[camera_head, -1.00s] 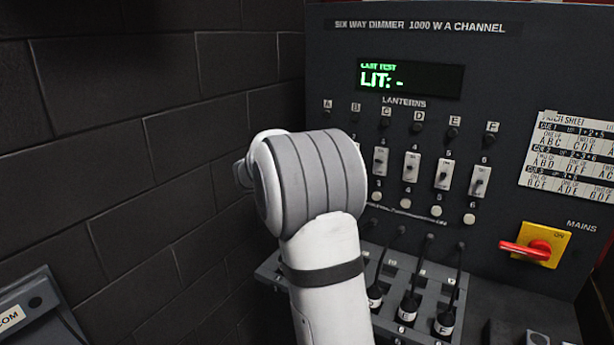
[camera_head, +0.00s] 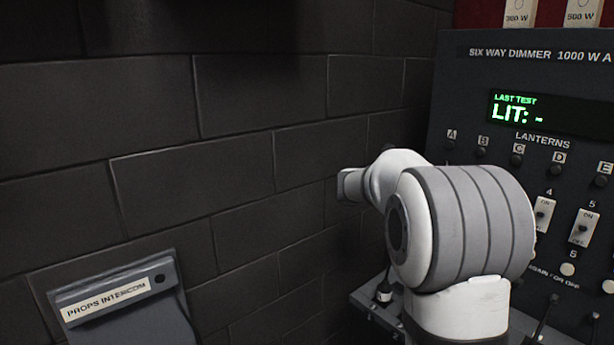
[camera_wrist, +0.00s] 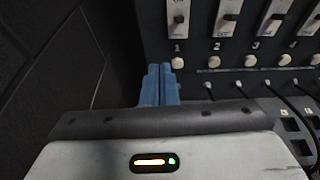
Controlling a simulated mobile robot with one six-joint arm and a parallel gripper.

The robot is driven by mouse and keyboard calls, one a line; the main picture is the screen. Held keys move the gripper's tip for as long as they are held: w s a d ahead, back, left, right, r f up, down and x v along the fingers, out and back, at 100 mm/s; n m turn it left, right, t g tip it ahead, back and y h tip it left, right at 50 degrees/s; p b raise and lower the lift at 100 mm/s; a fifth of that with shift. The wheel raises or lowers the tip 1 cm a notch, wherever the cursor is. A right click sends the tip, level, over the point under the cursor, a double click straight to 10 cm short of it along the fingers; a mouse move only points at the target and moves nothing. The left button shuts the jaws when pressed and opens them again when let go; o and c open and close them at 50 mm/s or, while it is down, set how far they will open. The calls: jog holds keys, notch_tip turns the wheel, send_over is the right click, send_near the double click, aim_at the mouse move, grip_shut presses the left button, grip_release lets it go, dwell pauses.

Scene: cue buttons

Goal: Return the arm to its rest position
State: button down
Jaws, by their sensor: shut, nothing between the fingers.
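My gripper shows in the wrist view (camera_wrist: 159,72), with its two blue fingers together and nothing between them. It points at the lower left part of the dimmer panel, just below and left of the round white button (camera_wrist: 178,63) under number 1. I cannot tell how far the fingertips are from the panel. In the head view my white and grey arm is raised in front of the panel's left side and hides part of it; the fingers are hidden there.
The dimmer panel (camera_head: 455,100) stands at the right, its display (camera_head: 545,110) reading "LIT: -". Switches and white buttons line it. Cables plug into a sloped shelf (camera_wrist: 300,140) below. A props intercom box (camera_head: 120,300) is at lower left. A dark block wall (camera_head: 190,180) stands behind.

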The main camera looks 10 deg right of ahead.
jog(key=s+a+f+m+g+y, duration=0.1)
jog(key=s+a+f+m+y, duration=0.3)
jog(key=s+a+m, duration=0.3)
jog(key=s+a+f+m+g+y, duration=0.2)
jog(key=s+a+f+m+y, duration=0.2)
jog(key=s, duration=1.3)
jog(key=s+a+f+m+g+y, duration=0.2)
jog(key=s+a+f+m+y, duration=0.2)
jog(key=s+a+m, duration=0.6)
jog(key=s+f+m, duration=0.2)
jog(key=m, duration=0.1)
jog(key=shift+m, duration=0.3)
jog(key=shift+r, duration=0.1)
